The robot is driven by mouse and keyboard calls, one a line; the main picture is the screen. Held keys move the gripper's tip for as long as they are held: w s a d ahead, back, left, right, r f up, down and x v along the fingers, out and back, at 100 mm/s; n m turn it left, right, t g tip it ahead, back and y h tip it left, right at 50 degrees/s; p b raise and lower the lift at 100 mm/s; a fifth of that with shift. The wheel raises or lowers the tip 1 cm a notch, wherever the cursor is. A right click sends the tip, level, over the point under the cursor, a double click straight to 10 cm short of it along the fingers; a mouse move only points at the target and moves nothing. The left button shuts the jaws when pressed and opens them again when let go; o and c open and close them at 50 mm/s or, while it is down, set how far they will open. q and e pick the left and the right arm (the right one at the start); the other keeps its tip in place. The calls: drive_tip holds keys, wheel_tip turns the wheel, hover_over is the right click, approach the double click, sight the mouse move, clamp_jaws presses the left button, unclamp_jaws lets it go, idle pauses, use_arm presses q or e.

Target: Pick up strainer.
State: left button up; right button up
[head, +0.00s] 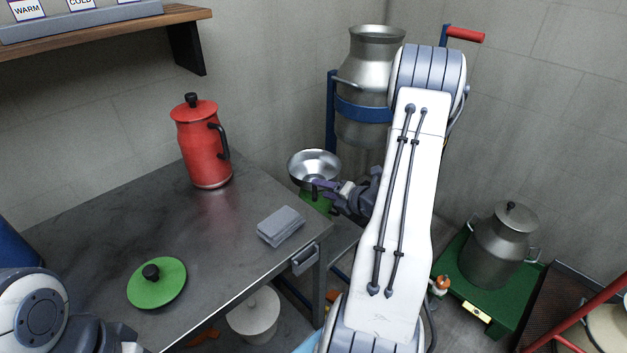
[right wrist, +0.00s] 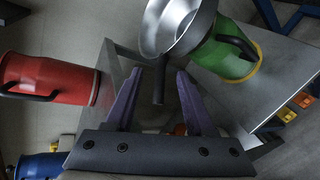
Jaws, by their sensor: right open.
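The strainer (head: 314,162) is a shiny metal bowl with a dark handle. It rests on top of a green vessel (head: 314,201) at the back of the scene, right of the table. In the right wrist view, the strainer bowl (right wrist: 176,22) is at the top and its handle points down toward my gripper. My right gripper (head: 324,188) is open at the strainer. In the wrist view, its two purple fingers (right wrist: 158,78) stand apart on either side of the handle. Whether they touch it I cannot tell. Only part of my left arm shows, at the lower left.
A large metal can (head: 368,85) stands behind the strainer. Another can (head: 497,250) sits on a green platform at right.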

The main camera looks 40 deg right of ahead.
sight(314, 187)
drive_tip(key=x, duration=0.5)
clamp_jaws()
idle(1.4)
